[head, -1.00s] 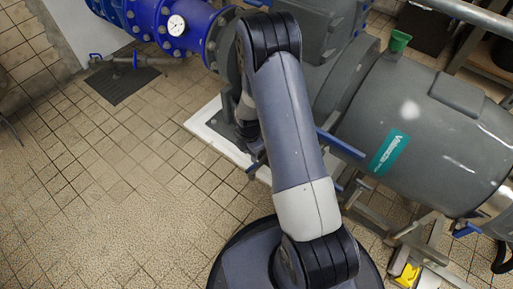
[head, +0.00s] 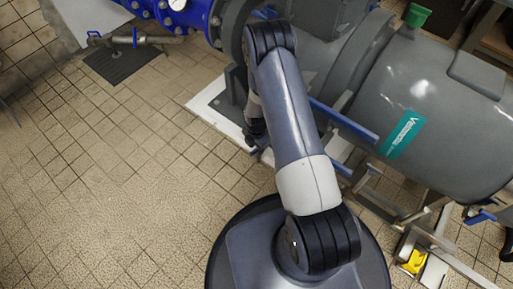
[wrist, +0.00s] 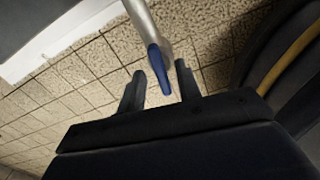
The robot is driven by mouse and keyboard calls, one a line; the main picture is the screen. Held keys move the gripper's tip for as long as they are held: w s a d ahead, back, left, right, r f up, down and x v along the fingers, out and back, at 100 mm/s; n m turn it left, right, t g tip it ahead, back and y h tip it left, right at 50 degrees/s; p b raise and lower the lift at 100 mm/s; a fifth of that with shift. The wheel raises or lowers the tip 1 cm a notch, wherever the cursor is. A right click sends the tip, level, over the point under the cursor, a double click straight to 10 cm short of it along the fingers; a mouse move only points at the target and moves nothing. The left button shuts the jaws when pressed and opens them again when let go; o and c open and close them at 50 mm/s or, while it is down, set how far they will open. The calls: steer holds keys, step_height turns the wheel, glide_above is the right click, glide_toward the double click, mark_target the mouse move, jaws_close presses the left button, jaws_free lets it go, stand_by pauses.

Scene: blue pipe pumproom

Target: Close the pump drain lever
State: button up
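A blue lever (wrist: 153,60) on the end of a pale metal pipe (wrist: 142,18) shows in the wrist view. My gripper (wrist: 160,72) is open, with one dark finger on each side of the lever's lower part. I cannot tell whether either finger touches it. In the head view my gripper (head: 257,146) is mostly hidden by my arm, low beside the pump's white base. I cannot make out this lever clearly there.
The grey pump motor (head: 440,120) and a long blue bar (head: 343,121) lie right of my arm. A metal frame (head: 405,215) and yellow item (head: 413,262) stand lower right. Tiled floor (head: 110,190) is clear on the left. A blue-handled pipe (head: 135,39) is upper left.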

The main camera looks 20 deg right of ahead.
steer(key=shift+f, duration=0.1)
steer(key=shift+c, duration=0.4)
jaws_close()
steer(key=shift+m, duration=0.3)
steer(key=m+b, duration=0.1)
steer(key=m, duration=0.1)
steer(key=shift+m, duration=0.4)
steer(key=m+b, duration=0.1)
steer(key=m, duration=0.7)
steer(key=shift+m+b, duration=0.35)
steer(key=shift+m, duration=2.05)
